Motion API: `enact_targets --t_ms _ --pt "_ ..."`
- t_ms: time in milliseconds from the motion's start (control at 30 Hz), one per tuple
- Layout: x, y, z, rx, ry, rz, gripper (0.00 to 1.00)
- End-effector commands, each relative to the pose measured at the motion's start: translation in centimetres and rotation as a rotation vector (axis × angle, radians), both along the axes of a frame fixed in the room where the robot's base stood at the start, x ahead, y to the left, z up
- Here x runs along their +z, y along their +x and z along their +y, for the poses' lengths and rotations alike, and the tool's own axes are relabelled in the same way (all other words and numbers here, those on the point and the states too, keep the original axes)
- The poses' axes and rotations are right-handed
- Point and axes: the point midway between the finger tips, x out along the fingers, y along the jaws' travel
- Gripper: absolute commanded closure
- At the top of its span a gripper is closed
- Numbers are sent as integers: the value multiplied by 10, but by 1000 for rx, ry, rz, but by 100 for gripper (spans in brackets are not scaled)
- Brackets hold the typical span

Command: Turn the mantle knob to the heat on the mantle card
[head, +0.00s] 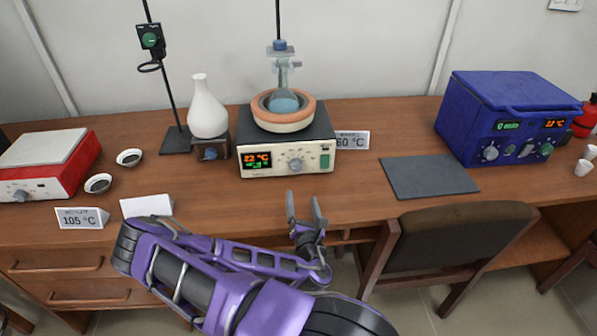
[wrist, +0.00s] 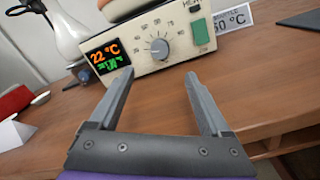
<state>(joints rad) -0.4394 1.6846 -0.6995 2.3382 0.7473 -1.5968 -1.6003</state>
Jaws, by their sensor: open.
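The heating mantle (head: 256,171) is a cream box with a dark top, bearing an orange-rimmed bowl and a round flask (head: 284,103) with blue liquid. Its grey knob (head: 296,164) is on the front panel, with a scale around it in the wrist view (wrist: 159,48). The display (head: 257,160) reads 22 °C in orange, with a smaller green line beneath. The mantle card (head: 352,140) stands at its right and appears to read 60 °C; its first digit is partly cut off in the wrist view. My gripper (head: 304,205) is open and empty, in front of and apart from the knob.
A green switch (wrist: 199,31) is right of the knob. A white flask (head: 207,108) stands left of the mantle. A red hotplate (head: 85,150) with a 105 °C card (head: 82,218) is far left. A grey mat (head: 428,177) and blue furnace (head: 510,105) are right. A chair (head: 455,240) stands in front.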

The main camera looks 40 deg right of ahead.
Motion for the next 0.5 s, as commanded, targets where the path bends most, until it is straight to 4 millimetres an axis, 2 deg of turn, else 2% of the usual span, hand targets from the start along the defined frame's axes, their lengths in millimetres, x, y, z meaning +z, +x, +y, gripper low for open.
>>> enact_targets --t_ms 300,500 --pt "2 61 -37 0 1 -5 19" --pt "1 90 -55 -1 2 -3 19"
